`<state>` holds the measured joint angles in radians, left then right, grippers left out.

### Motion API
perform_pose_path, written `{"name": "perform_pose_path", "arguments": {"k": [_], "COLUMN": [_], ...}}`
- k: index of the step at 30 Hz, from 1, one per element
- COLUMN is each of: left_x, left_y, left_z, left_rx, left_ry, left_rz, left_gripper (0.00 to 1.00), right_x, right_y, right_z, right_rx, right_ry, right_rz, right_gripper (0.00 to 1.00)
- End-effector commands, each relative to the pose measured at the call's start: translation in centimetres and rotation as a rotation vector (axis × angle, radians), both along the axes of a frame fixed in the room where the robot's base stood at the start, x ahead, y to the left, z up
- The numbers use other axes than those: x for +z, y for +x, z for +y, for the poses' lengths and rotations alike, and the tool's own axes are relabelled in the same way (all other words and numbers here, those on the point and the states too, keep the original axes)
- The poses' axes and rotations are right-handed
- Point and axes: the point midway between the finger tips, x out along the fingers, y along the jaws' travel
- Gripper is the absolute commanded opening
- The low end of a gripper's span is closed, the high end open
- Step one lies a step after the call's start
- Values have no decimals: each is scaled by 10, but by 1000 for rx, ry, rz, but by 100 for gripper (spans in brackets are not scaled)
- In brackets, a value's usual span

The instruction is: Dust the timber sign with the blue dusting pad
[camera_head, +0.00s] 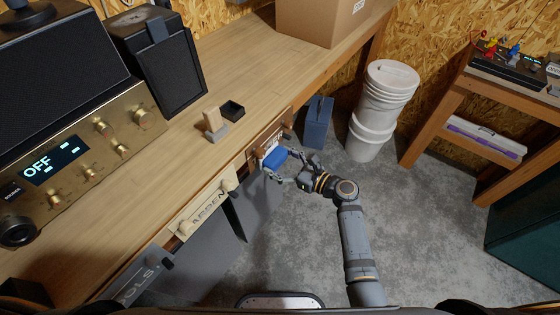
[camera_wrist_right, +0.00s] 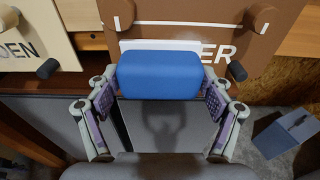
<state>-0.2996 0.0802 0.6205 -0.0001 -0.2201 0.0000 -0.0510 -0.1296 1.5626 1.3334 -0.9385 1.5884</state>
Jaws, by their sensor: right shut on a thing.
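The blue dusting pad (camera_head: 274,159) is held between the fingers of my right gripper (camera_head: 279,163), which is shut on it. In the right wrist view the pad (camera_wrist_right: 158,75) spans between both fingers. The brown timber sign (camera_head: 267,137) hangs at the bench's front edge; in the wrist view the sign (camera_wrist_right: 190,20) shows a white strip and the letters "ER". The pad is in front of the sign's lower part and hides the other letters. I cannot tell whether it touches the sign. My left gripper is not in view.
A cream sign (camera_head: 205,206) reading in part "RDEN" and a grey sign (camera_head: 138,283) hang further left along the bench. A wooden block (camera_head: 213,120) and a small dark tray (camera_head: 232,110) stand on the bench above. A blue-grey container (camera_head: 317,123) and white buckets (camera_head: 375,115) stand on the floor.

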Motion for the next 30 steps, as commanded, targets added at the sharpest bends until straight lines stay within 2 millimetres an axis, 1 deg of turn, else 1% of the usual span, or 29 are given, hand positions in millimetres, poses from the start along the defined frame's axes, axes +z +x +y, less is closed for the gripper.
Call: {"name": "perform_pose_path", "arguments": {"k": [30], "left_x": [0], "left_y": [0], "left_z": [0], "left_rx": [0], "left_ry": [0], "left_rz": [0], "left_gripper": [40], "right_x": [0], "right_y": [11], "right_z": [15], "right_rx": [0], "right_ry": [1], "right_rz": [0], "right_gripper": [55]}}
